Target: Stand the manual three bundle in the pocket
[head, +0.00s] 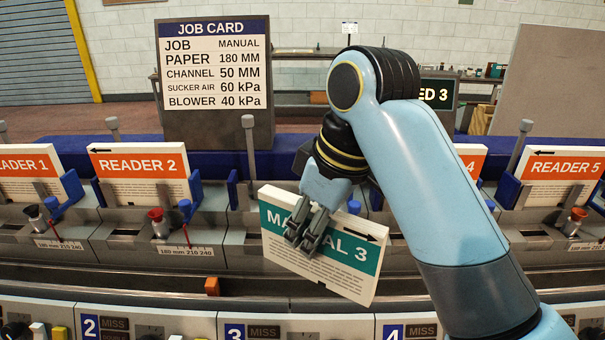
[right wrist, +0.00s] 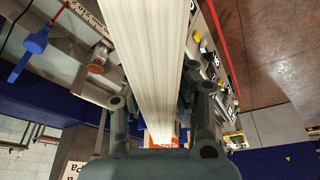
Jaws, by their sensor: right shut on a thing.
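The manual three bundle (head: 345,272) is a white block of pages with a teal "MANUAL 3" band. It is tilted in the head view, its right side lower, and hangs in front of the feeder row. My right gripper (head: 308,236) is shut on its upper left part. In the right wrist view the bundle's page edges (right wrist: 152,60) run between the fingers (right wrist: 158,105). The pocket at station 3 lies between the Reader 2 and Reader 4 pockets, with a blue side guide (head: 232,190) at its left. The bundle and my arm hide most of it. My left gripper is not in view.
Neighbouring pockets hold upright bundles: Reader 2 (head: 140,175), a partly hidden Reader 4 (head: 470,160) and Reader 5 (head: 556,175). A grey post (head: 249,150) rises behind station 3. A job card board (head: 214,85) stands behind. A channel with an orange block (head: 212,286) runs in front.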

